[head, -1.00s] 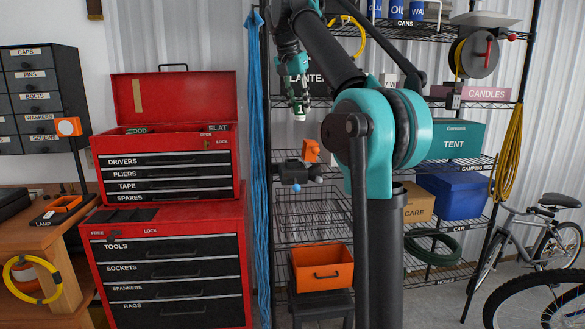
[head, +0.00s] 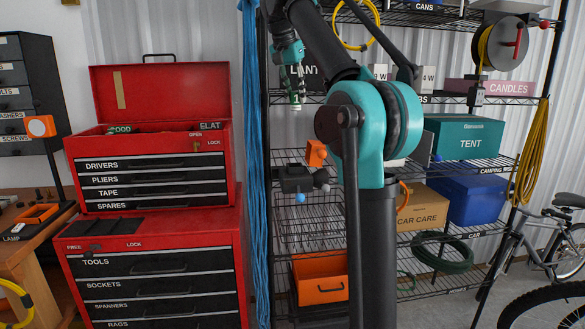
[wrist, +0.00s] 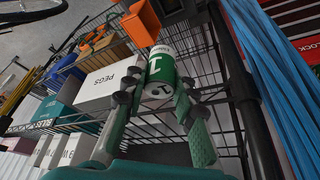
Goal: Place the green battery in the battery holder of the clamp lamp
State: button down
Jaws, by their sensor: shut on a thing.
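The green battery, a green cylinder with a white band and lettering, shows between my fingers in the wrist view (wrist: 162,76). My gripper (wrist: 157,100) is shut on it, with its end towards the wrist camera. In the head view the battery (head: 296,106) hangs small and upright under my gripper (head: 293,92), in front of the wire shelves. The clamp lamp's orange head (head: 41,126) is on a dark post at the far left. An orange open holder (head: 38,214) sits at its foot, beside a LAMP label on the bench, well apart from the battery.
A red tool chest (head: 155,225) stands between bench and shelves. Blue ropes (head: 252,160) hang beside the wire rack. A dark device with an orange block (head: 316,153) is on the rack below my gripper. An orange bin (head: 320,278) is low down; bicycles (head: 555,235) are at right.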

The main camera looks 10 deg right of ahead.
jog(key=shift+w+f, duration=0.1)
jog(key=shift+w, duration=0.2)
jog(key=shift+w+f, duration=0.15)
jog(key=shift+f, duration=0.2)
notch_tip(320, 180, down, 19)
jog(key=shift+f, duration=0.1)
jog(key=c, duration=1.2)
grip_release()
jog(key=v, duration=1.2)
